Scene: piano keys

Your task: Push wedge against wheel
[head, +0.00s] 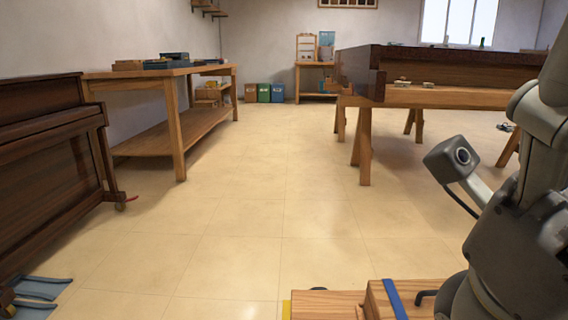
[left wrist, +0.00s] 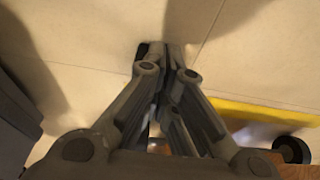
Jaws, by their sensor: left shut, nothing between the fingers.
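In the left wrist view, my left gripper (left wrist: 165,50) is shut and empty, over the pale tiled floor. To its right are a long yellow strip (left wrist: 262,112) and a black wheel (left wrist: 292,150) beside a wooden edge (left wrist: 300,170). My right arm shows at the right of the head view; its fingertips are out of view.
A wooden piece (head: 325,305) with a blue strap (head: 394,298) stands at the bottom of the head view. A workbench (head: 178,125) stands at left, trestles (head: 365,145) at right. The middle floor is clear.

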